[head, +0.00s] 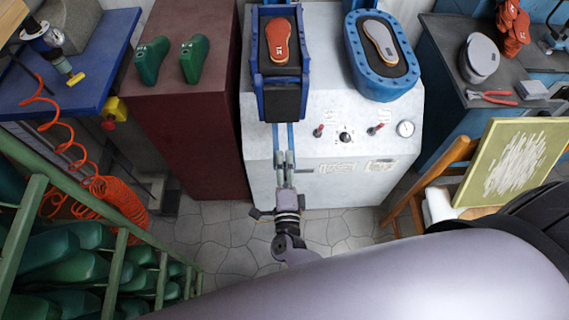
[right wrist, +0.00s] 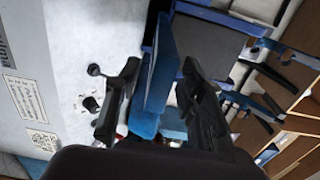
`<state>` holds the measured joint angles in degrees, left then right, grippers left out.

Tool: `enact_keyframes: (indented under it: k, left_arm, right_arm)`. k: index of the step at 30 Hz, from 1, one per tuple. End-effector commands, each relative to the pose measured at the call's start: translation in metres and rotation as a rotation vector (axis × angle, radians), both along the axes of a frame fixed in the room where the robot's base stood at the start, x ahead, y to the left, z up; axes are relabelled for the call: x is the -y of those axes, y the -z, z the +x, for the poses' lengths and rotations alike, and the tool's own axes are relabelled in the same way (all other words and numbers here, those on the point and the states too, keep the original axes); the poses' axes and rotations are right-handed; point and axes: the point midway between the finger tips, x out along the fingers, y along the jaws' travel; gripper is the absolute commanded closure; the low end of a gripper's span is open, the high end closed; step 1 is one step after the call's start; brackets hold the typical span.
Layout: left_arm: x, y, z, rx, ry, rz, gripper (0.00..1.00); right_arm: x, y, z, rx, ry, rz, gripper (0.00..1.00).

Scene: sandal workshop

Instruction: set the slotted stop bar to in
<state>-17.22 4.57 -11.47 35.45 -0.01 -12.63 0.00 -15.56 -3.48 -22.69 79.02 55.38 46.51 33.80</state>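The slotted stop bar is likely the blue bar (head: 290,135) with a light gap down its middle. It sticks out from the front of the press, below the blue frame holding an orange sole. My right gripper (head: 284,158) points at the bar from the front, its fingers over the bar's near part. In the right wrist view, a blue plate-like part (right wrist: 160,70), apparently the bar, stands between the two fingers of the right gripper (right wrist: 160,85). The fingers are apart; I see no clear grip on it. My left gripper is not in view.
The white press (head: 335,165) has red-handled levers, a black knob and a gauge (head: 405,128). A blue frame (head: 400,85) with a grey sole stands right. A dark red cabinet (head: 190,120) stands left. A green rack (head: 60,220) and a wooden chair (head: 430,180) flank the tiled floor.

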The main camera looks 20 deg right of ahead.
Motion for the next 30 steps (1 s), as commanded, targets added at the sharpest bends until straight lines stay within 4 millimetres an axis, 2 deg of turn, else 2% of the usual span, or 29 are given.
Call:
enact_keyframes:
  k: [2,17,30]
  left_arm:
    - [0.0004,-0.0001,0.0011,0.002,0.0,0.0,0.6]
    - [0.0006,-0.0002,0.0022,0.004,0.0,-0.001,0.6]
    - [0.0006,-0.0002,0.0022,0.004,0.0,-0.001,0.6]
  right_arm:
    - [0.0,0.0,-0.0002,0.0,0.0,0.0,0.66]
    - [0.0,0.0002,-0.0005,0.0,0.0,0.0,0.99]
    - [-0.0001,0.0007,-0.0008,-0.002,0.0,0.001,1.0]
